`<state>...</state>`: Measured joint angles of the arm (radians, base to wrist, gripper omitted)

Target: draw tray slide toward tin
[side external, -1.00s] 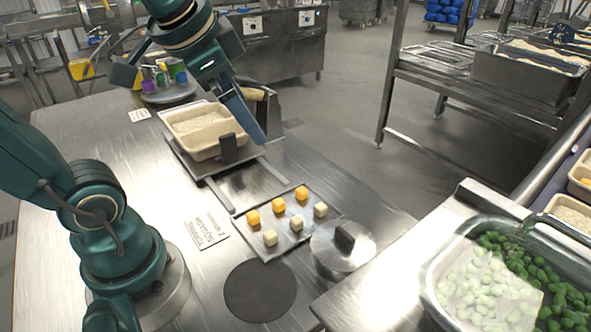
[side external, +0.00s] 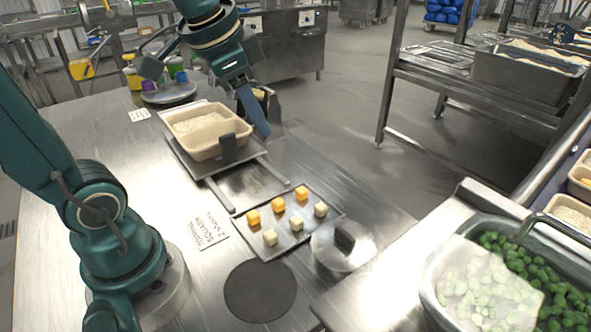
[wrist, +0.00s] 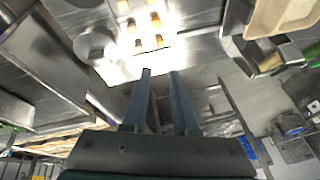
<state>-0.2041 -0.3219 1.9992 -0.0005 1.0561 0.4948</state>
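The tray slide is a flat metal carriage (side external: 184,158) on two rails, with a dark upright handle (side external: 228,149) at its front. A tan tin (side external: 206,151) filled with pale rice sits on it. The tin also shows at the upper right of the wrist view (wrist: 283,18). My gripper (side external: 264,132) hangs to the right of the tin and handle, apart from the handle. In the wrist view my gripper (wrist: 160,73) has its two fingers parted, with nothing between them.
A metal tray (side external: 266,253) with yellow and pale cubes lies in front of the rails. A lidded round pot (side external: 343,246), a dark round mat (side external: 260,291) and a label card (side external: 201,231) are nearby. A dark stand (side external: 272,104) is behind my gripper.

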